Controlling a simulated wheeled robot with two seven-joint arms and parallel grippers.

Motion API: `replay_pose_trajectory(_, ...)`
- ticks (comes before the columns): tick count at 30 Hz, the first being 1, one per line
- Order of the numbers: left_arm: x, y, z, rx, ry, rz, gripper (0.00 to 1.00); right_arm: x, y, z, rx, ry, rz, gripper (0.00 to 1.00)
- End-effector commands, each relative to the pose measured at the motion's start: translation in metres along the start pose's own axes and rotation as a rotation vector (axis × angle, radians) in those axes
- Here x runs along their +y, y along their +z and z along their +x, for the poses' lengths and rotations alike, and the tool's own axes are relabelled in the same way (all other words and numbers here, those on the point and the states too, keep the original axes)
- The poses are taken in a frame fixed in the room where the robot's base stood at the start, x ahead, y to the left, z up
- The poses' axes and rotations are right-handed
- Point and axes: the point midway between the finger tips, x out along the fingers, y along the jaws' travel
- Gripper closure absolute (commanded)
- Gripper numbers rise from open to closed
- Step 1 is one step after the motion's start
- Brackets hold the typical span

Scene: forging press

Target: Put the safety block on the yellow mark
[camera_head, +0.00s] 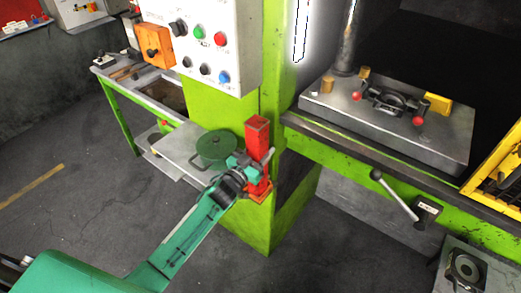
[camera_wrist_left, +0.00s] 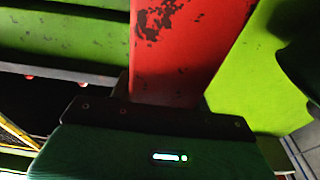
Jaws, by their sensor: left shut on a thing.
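The safety block (camera_head: 258,135) is a tall red post, upright in front of the green press column. Its lower end is close to a small orange bracket (camera_head: 262,197) on the column; I cannot tell if they touch. My left gripper (camera_head: 256,168) is shut on the block's lower half. In the left wrist view the worn red face of the block (camera_wrist_left: 178,50) rises above my dark gripper, which hides its lower part. A yellow patch (camera_head: 438,103), which looks like the yellow mark, is on the right of the steel die plate (camera_head: 345,113). My right gripper is not in view.
A control panel (camera_head: 205,40) with buttons hangs above and left of the block. The press bed edge (camera_head: 350,145), a lever (camera_head: 395,195) and a yellow guard (camera_head: 500,170) lie to the right.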

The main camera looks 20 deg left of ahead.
Motion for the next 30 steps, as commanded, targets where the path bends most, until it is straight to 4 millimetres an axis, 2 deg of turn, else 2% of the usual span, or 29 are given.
replay_pose_trajectory(1,0.0,0.001,0.0,0.0,0.0,-0.001,0.49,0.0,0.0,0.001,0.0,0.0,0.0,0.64)
replay_pose_trajectory(4,0.0,0.001,0.0,-0.001,0.0,0.0,0.31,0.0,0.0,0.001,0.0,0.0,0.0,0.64)
replay_pose_trajectory(15,0.0,-0.001,-0.002,-0.001,0.0,0.0,0.31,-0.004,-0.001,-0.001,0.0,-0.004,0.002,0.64)
replay_pose_trajectory(20,0.0,0.002,-0.023,-0.002,0.0,0.0,0.31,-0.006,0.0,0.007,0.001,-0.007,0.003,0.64)
replay_pose_trajectory(30,0.0,0.002,-0.089,-0.002,0.0,0.0,0.31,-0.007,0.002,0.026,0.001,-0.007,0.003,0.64)
